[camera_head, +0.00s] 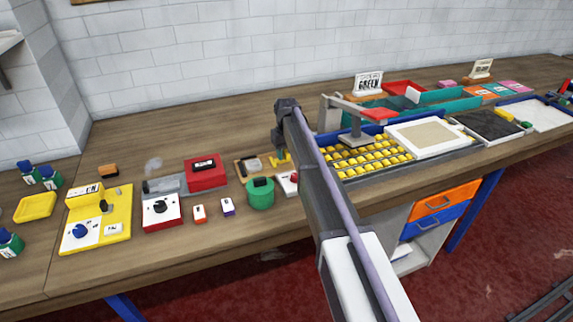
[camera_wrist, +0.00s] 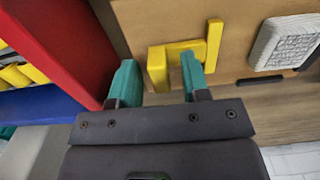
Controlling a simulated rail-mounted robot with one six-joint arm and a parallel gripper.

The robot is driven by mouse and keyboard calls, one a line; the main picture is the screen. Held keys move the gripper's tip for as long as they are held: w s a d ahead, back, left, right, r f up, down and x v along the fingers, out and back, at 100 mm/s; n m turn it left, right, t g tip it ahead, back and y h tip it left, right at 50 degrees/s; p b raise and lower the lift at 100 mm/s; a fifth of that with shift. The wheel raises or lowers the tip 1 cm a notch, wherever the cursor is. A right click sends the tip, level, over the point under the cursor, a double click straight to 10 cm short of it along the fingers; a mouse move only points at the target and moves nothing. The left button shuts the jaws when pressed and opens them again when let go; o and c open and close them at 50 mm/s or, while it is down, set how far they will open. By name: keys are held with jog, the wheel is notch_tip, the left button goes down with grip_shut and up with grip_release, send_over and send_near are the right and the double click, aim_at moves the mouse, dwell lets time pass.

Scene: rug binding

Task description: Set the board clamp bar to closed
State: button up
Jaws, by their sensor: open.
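The board clamp bar looks to be the yellow fitting (camera_wrist: 213,45) on a tan board (camera_wrist: 255,20) in the wrist view. It has a long yellow bar, a short crosspiece and a yellow block (camera_wrist: 157,68). In the head view a yellow fitting (camera_head: 279,160) shows just below my wrist, partly hidden. My gripper (camera_wrist: 159,75) is open, with teal fingers on either side of the yellow block. The left finger is apart from the block; the right finger overlaps the crosspiece in the picture. I cannot tell whether it touches.
A green round container (camera_head: 260,195) and a red box (camera_head: 206,173) stand left of my arm. A tray of yellow pieces (camera_head: 368,160) lies to the right. In the wrist view a red wall (camera_wrist: 70,40) is close on the left and a grey-white textured block (camera_wrist: 284,42) on the right.

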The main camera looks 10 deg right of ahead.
grip_shut()
dwell(0.4)
